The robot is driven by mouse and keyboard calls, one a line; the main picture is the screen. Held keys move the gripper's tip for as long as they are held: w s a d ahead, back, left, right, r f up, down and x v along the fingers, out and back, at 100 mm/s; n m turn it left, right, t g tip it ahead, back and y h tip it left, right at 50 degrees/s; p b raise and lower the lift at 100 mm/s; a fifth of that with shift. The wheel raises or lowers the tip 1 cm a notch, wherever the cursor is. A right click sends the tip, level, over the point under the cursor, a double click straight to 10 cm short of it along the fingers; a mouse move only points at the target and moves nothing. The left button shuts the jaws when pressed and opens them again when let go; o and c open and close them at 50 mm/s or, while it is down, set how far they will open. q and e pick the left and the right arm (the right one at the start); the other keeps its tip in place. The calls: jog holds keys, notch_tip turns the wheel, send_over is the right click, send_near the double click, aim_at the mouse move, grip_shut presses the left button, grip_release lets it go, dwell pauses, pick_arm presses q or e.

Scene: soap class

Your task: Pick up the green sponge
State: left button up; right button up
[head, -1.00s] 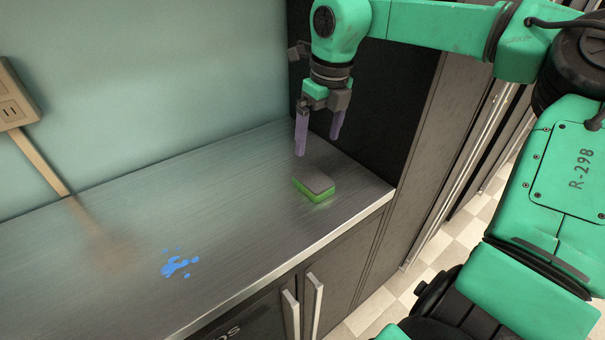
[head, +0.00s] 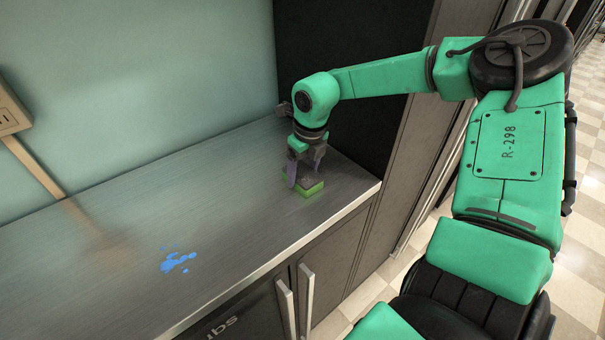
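The green sponge (head: 311,190) lies flat on the metal counter near its right end, with a grey top and a green lower layer. My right gripper (head: 303,182) is down at the sponge from above. One purple finger is at the sponge's left side and the other is at its far right side, partly hidden. The fingers are apart, with the sponge between or just under them. I cannot tell whether they press on it. My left gripper is not in view.
A blue spill (head: 177,262) lies on the counter (head: 120,225) to the left. A dark tall panel (head: 345,70) stands behind and right of the arm. Cabinet handles (head: 306,298) are below the front edge.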

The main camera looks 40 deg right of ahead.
aim_at(303, 174)
jog(key=shift+c, duration=0.9)
jog(key=shift+r, duration=0.15)
jog(key=shift+w+r, duration=0.1)
jog(key=shift+r, duration=0.2)
notch_tip(303, 174, up, 19)
jog(key=shift+r+b, duration=0.1)
jog(key=shift+b, duration=0.7)
